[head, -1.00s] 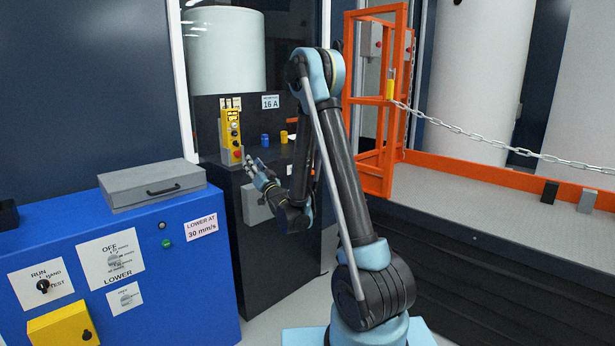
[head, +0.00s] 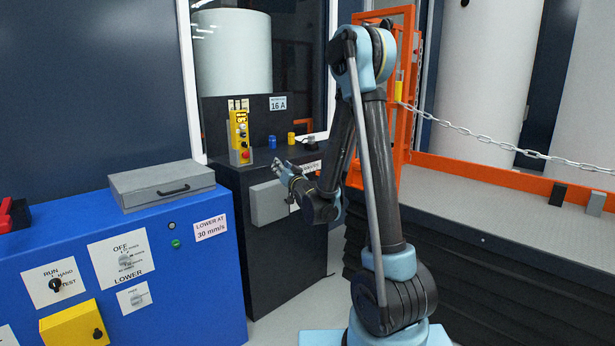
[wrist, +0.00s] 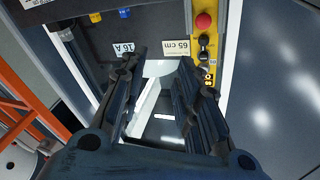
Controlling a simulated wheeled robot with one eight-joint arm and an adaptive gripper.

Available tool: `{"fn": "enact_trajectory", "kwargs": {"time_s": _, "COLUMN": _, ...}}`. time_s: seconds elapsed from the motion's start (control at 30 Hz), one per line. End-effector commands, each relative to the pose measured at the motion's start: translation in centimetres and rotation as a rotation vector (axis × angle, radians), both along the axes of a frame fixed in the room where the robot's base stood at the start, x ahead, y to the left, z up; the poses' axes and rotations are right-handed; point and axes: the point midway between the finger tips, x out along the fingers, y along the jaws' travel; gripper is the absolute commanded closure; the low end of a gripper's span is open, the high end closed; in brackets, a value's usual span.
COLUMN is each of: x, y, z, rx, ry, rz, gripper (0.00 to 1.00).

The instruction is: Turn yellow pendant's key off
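The yellow pendant (head: 239,132) stands upright on the dark cabinet, with a red button low on its face and dark controls above. In the wrist view the pendant (wrist: 207,45) appears upside down at the upper right, with its red button (wrist: 204,20) and several black knobs. I cannot tell which control is the key or how it is turned. My gripper (head: 284,168) is in front of the cabinet, to the right of and lower than the pendant, apart from it. In the wrist view my gripper (wrist: 160,65) has its fingers spread with nothing between them.
The dark cabinet (head: 285,240) also carries a blue cup-like piece (head: 272,142) and a yellow one (head: 291,139). A blue control cabinet (head: 190,270) with a grey case (head: 162,185) stands left. An orange gate (head: 385,150) and chain (head: 480,133) border the platform at right.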

Motion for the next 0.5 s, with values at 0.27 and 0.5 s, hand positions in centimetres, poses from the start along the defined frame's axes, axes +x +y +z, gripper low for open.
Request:
{"fn": "enact_trajectory", "kwargs": {"time_s": 0.27, "x": -0.4, "y": -2.8, "z": 0.1, "rx": -0.064, "ry": 0.078, "rz": -0.052, "gripper": 0.70}}
{"fn": "enact_trajectory", "kwargs": {"time_s": 0.5, "x": -1.1, "y": -4.9, "z": -0.1, "rx": -0.115, "ry": 0.149, "rz": -0.089, "gripper": 0.70}}
